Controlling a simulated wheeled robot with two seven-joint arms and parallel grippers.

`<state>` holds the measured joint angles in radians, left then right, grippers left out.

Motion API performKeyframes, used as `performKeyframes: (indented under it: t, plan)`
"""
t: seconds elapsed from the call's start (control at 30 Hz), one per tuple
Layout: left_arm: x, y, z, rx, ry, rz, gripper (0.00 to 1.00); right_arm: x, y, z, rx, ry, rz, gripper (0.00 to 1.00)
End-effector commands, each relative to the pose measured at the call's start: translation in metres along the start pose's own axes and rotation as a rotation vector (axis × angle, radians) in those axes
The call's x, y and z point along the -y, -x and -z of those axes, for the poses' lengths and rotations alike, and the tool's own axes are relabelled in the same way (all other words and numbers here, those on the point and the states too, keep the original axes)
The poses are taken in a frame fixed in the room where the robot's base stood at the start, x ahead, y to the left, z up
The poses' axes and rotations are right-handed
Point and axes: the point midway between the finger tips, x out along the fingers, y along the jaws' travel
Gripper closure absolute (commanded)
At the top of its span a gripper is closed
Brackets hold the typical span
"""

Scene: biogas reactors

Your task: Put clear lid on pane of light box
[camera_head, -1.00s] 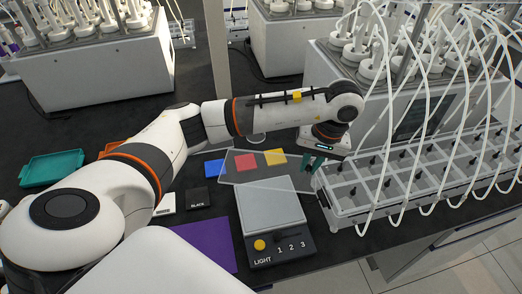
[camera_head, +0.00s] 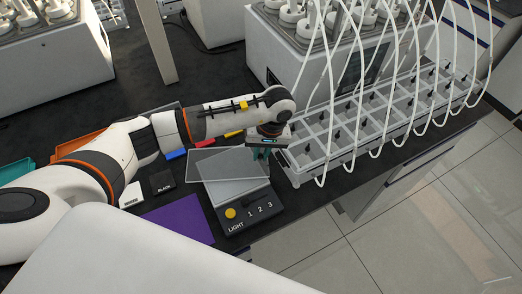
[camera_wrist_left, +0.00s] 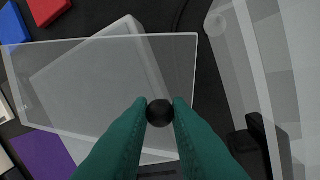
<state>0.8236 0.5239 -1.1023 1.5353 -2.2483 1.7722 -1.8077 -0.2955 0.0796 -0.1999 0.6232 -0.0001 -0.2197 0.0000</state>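The clear lid (camera_head: 222,164) is a flat see-through sheet with a round black knob (camera_wrist_left: 160,113). My left gripper (camera_head: 262,152) has teal fingers, shut on the knob from both sides; they also show in the left wrist view (camera_wrist_left: 160,112). The pane shows through the lid in the left wrist view (camera_wrist_left: 95,70). The gap between them is unclear. My right gripper is not in view.
A grey compartment rack (camera_head: 310,160) with white tubes stands right of the gripper. Blue (camera_head: 176,154), red (camera_head: 205,142) and yellow (camera_head: 233,133) pieces lie behind the lid. A purple sheet (camera_head: 180,221) and a black box (camera_head: 162,182) lie left of the light box.

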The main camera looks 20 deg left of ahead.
Motion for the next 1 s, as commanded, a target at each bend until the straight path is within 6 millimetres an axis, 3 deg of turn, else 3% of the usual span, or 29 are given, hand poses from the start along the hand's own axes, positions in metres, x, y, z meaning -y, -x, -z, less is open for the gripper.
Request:
performKeyframes:
  t: [0.03,0.13,0.53,1.0]
  plan:
    - [0.000,0.000,0.000,-0.001,0.000,0.000,0.76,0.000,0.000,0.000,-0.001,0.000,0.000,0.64]
    - [0.000,0.000,0.000,-0.001,0.000,0.000,0.61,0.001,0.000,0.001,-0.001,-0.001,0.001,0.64]
    - [0.001,0.008,-0.001,0.002,0.000,0.002,0.61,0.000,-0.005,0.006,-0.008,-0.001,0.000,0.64]
    - [0.001,0.098,-0.001,0.004,0.000,0.003,0.61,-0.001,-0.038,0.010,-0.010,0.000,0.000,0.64]
